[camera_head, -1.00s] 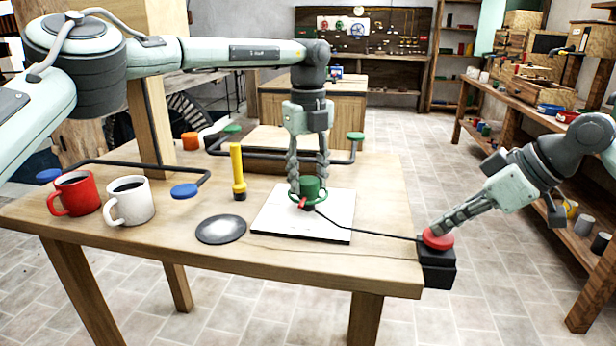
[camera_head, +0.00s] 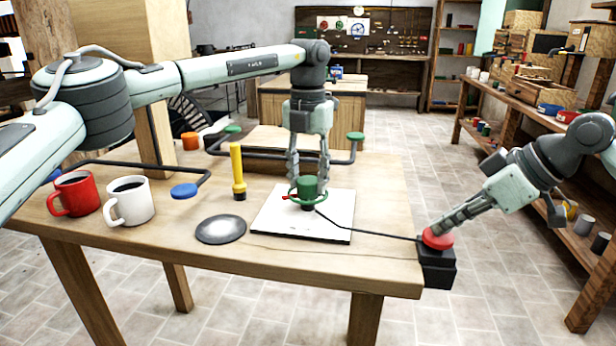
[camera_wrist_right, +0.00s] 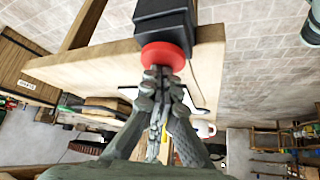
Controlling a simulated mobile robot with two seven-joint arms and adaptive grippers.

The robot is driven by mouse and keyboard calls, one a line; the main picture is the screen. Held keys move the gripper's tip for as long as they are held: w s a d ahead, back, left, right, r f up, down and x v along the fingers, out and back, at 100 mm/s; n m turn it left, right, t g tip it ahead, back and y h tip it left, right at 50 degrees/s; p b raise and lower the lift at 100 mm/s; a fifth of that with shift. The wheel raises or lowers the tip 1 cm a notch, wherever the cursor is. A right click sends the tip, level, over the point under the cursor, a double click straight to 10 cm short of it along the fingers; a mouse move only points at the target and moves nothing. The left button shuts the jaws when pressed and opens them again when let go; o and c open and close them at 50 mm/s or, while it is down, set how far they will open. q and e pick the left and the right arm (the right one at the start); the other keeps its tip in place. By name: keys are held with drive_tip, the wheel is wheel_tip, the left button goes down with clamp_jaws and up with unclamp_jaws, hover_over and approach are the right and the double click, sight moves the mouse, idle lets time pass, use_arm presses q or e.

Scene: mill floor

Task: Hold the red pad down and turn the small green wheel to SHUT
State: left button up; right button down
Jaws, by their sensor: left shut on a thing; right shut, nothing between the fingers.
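The small green wheel (camera_head: 302,200) stands on a white plate (camera_head: 330,224) on the table, with a dark green cylinder at its middle. A small red pointer on the wheel's rim faces left. My left gripper (camera_head: 307,182) comes down from above and is shut on the wheel. The red pad (camera_head: 438,239) sits on a black box at the table's front right corner. My right gripper (camera_head: 446,228) is shut and empty, its fingertips against the pad's top. The red pad (camera_wrist_right: 162,56) and the closed fingers (camera_wrist_right: 160,78) also show in the right wrist view. No SHUT lettering is readable.
A black cable runs from the wheel to the black box. A yellow-handled tool (camera_head: 238,172) and a grey disc (camera_head: 220,229) stand left of the plate. A red mug (camera_head: 75,194) and a white mug (camera_head: 129,201) are at the left. Dark pipes with coloured caps lie behind.

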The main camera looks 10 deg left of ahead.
sight(308, 180)
use_arm(q)
drive_tip(key=m, duration=0.6)
drive_tip(key=shift+m, duration=0.3)
idle(0.4)
drive_tip(key=o, duration=1.2)
drive_tip(key=shift+c, duration=0.2)
wheel_tip(308, 180, up, 12)
